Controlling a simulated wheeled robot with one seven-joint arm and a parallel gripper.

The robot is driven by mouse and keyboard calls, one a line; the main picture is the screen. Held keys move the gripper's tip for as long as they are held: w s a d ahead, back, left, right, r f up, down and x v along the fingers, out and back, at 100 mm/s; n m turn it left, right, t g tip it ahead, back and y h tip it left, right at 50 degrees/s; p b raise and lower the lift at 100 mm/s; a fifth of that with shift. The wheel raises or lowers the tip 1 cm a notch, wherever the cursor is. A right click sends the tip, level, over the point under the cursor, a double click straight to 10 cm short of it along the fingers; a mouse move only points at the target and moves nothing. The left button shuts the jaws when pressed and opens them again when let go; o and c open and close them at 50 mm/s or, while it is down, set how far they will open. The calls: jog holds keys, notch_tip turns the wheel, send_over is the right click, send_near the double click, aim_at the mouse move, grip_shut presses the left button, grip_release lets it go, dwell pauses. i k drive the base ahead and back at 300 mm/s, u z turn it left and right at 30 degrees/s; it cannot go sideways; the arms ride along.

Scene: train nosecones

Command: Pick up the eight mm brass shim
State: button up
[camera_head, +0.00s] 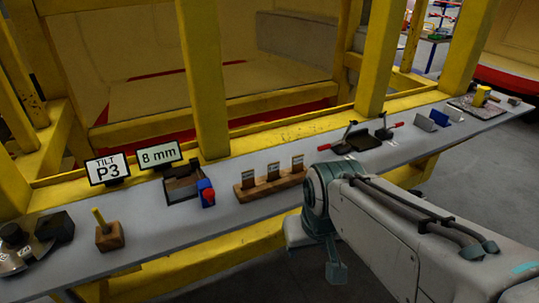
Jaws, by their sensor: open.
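A wooden rack (270,188) stands on the long grey bench, near the middle of the picture. Three small upright plates stand in it in a row: a left plate (248,180), a middle plate (273,172) and a right plate (298,163). They look like the shims, but they are too small to tell the brass colour, the thickness or any marking. A sign (160,155) reading "8 mm" stands left of the rack.
The grey bench (225,217) also bears a "TILT P3" sign (107,169), an open dark box (181,188), a red-and-blue item (206,193) and a wooden block with a peg (108,235). Red-handled tools (357,138) lie to the right. Yellow posts (207,80) rise behind.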

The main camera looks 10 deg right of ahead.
aim_at(298, 161)
jog(key=z, duration=0.5)
jog(key=i, duration=0.75)
jog(key=z, duration=0.15)
